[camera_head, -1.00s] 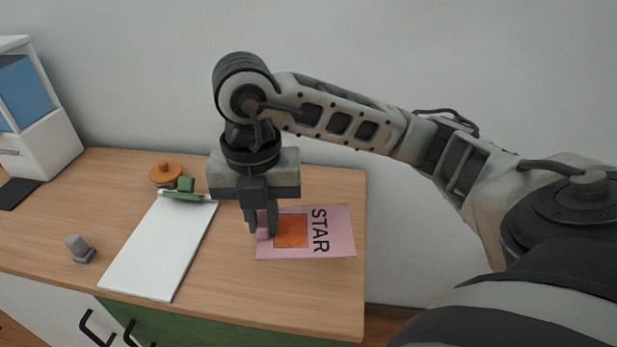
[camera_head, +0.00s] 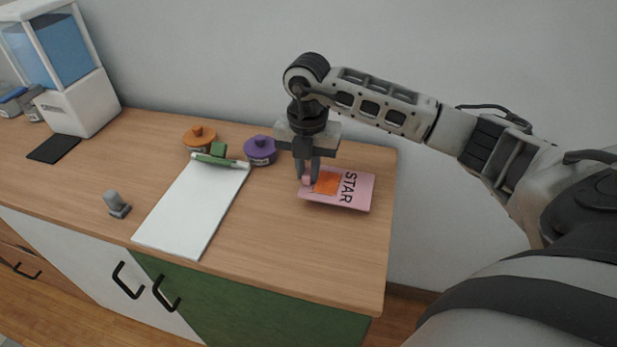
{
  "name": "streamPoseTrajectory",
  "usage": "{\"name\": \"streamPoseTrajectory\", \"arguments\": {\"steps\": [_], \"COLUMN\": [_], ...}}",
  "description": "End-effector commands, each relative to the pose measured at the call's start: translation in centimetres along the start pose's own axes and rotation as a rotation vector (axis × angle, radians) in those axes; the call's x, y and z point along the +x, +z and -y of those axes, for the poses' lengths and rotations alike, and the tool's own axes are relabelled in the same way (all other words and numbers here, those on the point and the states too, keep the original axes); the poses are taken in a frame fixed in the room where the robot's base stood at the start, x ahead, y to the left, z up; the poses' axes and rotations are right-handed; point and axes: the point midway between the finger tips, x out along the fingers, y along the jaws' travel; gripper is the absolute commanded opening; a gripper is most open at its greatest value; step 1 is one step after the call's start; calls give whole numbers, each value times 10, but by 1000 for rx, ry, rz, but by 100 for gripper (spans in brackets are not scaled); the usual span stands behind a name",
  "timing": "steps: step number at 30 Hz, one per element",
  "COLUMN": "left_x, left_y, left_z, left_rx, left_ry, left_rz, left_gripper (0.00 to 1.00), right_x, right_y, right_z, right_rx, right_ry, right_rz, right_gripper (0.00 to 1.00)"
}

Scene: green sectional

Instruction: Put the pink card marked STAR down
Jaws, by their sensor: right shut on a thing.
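The pink card marked STAR (camera_head: 356,189) has an orange square and black letters. It is at the right part of the wooden counter (camera_head: 290,250), near the back. My right gripper (camera_head: 308,181) points down at the card's left end and is shut on a small pink part there. The card looks flat and low over the counter; I cannot tell whether it touches the wood. My left gripper is not in view.
A white clipboard (camera_head: 190,210) with a green clip lies left of the card. Orange (camera_head: 199,138) and purple (camera_head: 260,150) lidded pots stand behind. A grey stamp-like object (camera_head: 117,204) and a white dispenser (camera_head: 80,95) are further left. The counter in front of the card is clear.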

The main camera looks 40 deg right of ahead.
Motion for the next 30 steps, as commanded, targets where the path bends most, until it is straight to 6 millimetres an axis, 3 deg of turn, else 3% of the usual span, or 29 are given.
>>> {"name": "streamPoseTrajectory", "arguments": {"steps": [10, 21, 22, 24, 30], "left_x": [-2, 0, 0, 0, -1], "left_y": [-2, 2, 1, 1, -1], "left_z": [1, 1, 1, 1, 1], "left_rx": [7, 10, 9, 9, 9], "left_ry": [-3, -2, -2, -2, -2], "left_rz": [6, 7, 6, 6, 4], "left_gripper": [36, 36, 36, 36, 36], "right_x": [36, 42, 41, 41, 41], "right_y": [5, 6, 6, 6, 6], "right_z": [0, 0, 0, 0, 0], "right_rx": [1, 0, 0, 0, 1], "right_ry": [-2, -1, -1, -1, -1], "right_rz": [-1, 0, 1, 1, 0], "right_gripper": [0, 0, 21, 37, 37]}}
